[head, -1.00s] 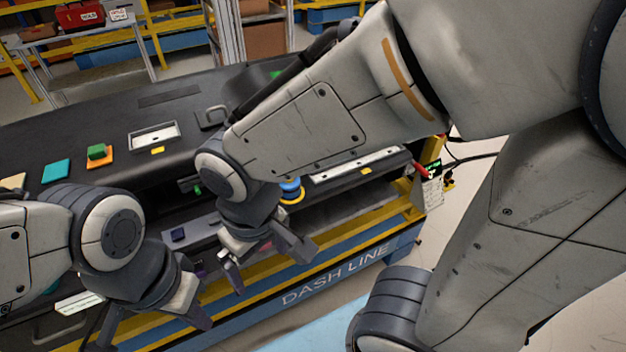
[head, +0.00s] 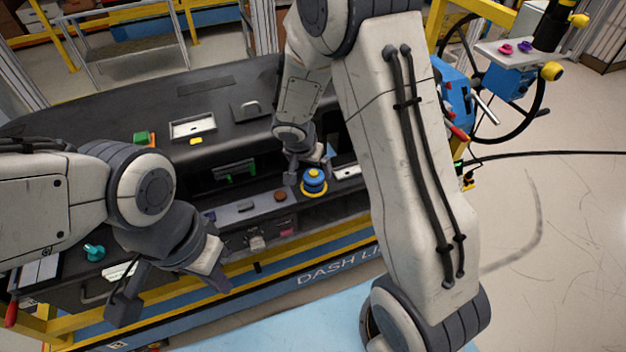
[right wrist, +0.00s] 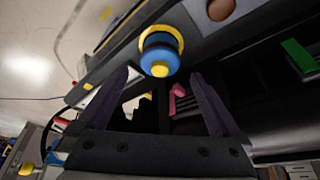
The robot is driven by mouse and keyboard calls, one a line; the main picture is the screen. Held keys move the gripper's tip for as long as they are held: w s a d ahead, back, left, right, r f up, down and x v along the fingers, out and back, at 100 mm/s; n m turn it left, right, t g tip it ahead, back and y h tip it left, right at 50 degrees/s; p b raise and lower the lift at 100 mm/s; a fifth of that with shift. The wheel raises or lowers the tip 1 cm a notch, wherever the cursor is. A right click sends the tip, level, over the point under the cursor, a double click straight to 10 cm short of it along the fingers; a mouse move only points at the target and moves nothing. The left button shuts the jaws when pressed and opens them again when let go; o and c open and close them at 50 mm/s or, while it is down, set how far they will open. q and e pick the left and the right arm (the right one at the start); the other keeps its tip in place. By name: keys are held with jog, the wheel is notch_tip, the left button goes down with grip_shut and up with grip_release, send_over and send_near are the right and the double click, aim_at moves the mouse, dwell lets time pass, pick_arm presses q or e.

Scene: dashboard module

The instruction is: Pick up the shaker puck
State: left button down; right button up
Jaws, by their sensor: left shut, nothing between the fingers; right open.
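The shaker puck seems to be the blue, ribbed round piece with a yellow cap (head: 314,180), standing upright in a yellow ring on the dashboard's front ledge. It also shows in the right wrist view (right wrist: 158,50), ahead of the fingers. My right gripper (head: 308,172) is open and empty, with its fingers just behind and beside the puck in the head view. In the right wrist view the puck lies beyond the fingertips (right wrist: 160,85), roughly centred between them; no contact is visible. My left gripper (head: 170,288) is shut and empty, over the front left of the line.
A brown disc (head: 280,196) lies on the ledge left of the puck. A teal knob (head: 94,252) stands at left.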

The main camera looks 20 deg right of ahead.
aim_at(313, 173)
jog(key=shift+p+x, duration=0.3)
jog(key=shift+x, duration=2.45)
jog(key=shift+a, duration=0.1)
grip_shut()
